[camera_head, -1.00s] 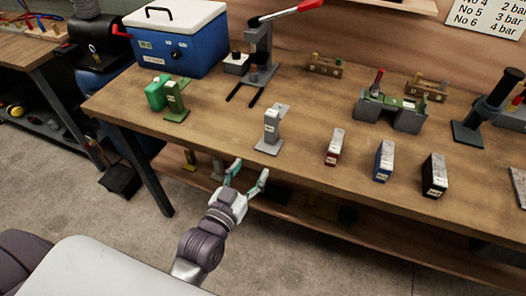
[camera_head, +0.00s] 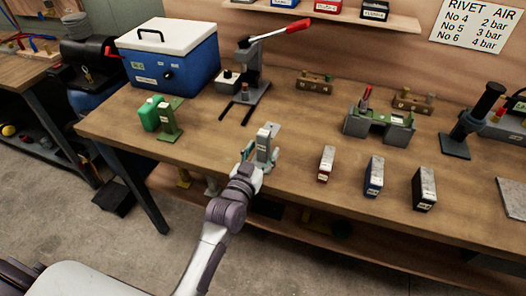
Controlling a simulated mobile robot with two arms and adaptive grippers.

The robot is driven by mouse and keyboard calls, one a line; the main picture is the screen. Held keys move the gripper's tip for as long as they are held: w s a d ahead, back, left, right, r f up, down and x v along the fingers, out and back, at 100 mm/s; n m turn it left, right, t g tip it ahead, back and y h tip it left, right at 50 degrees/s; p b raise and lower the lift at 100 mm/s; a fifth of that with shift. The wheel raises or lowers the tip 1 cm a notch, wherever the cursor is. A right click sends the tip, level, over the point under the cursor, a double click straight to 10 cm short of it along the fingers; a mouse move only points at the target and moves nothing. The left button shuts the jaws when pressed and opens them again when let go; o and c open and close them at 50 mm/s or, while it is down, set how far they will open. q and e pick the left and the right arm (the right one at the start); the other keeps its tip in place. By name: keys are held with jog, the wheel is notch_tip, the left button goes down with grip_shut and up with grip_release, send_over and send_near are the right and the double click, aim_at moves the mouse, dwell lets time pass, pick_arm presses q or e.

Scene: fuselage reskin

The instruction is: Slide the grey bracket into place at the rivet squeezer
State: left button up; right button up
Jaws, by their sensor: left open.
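The grey bracket (camera_head: 264,141) stands upright near the front edge of the workbench, with a pale label on its face. My left gripper (camera_head: 261,157) reaches in from the front and is open. Its greenish fingers are on either side of the bracket's lower part and hide some of it; contact cannot be told. A grey lever press with a red handle (camera_head: 256,68), which looks like the rivet squeezer, stands behind the bracket. Two dark prongs reach forward from its base. My right gripper is not in view.
Red (camera_head: 326,164), blue (camera_head: 374,177) and black (camera_head: 423,189) blocks stand right. Bare bench lies between bracket and press.

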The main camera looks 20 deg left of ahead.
pick_arm(q)
jog(key=shift+w, duration=0.45)
jog(key=shift+s, duration=0.1)
jog(key=shift+c, duration=0.3)
grip_shut()
jog(key=shift+r, duration=0.1)
